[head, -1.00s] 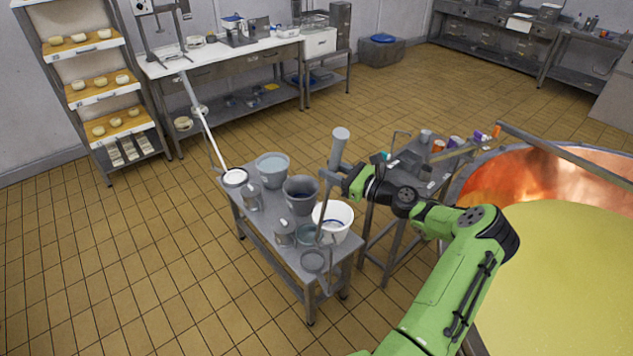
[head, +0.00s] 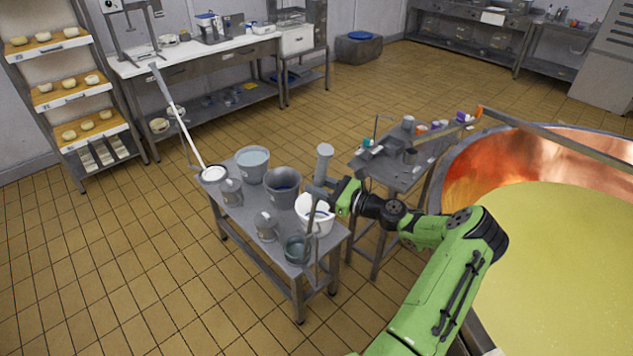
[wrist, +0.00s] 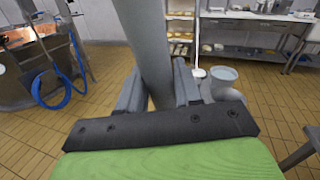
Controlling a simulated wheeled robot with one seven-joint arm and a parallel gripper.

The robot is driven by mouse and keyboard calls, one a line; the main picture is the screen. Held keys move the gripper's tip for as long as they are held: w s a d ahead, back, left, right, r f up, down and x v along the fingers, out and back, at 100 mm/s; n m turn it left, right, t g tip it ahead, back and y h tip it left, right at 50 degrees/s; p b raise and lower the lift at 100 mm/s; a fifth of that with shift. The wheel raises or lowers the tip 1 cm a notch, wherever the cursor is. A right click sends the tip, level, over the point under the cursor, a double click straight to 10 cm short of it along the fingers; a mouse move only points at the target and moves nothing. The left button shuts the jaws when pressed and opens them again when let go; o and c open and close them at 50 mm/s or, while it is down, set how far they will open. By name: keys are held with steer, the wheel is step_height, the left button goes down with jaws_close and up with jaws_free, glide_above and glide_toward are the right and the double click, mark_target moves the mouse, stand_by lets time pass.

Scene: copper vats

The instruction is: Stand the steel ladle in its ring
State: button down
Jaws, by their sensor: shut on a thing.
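My gripper (head: 328,190) is shut on the grey handle of the steel ladle (head: 324,160), which stands nearly upright above the near right end of the small steel table (head: 232,222). In the wrist view the handle (wrist: 146,45) passes between my fingers (wrist: 157,92). The round vessel at the handle's lower end (head: 296,250) appears to be the ladle's bowl. It overlaps the place of the ring, at the table's near corner. The ring is mostly hidden, and I cannot tell whether the bowl is inside it or above it.
A white bowl (head: 316,222) is close beside the handle. Grey buckets (head: 283,188) (head: 252,165) and small pots (head: 266,226) crowd the table. A second steel table (head: 390,172) with small items stands behind my arm. The copper vat (head: 510,165) is at right. Floor at left is clear.

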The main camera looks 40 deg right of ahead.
steer(key=shift+f, duration=0.55)
stand_by(0.7)
steer(key=c, duration=0.7)
jaws_free()
steer(key=shift+s+f, duration=0.1)
steer(key=shift+s, duration=0.05)
steer(key=v, duration=1.5)
steer(key=shift+s+d+b, duration=0.1)
steer(key=shift+s+b, duration=0.15)
steer(key=shift+b, duration=0.1)
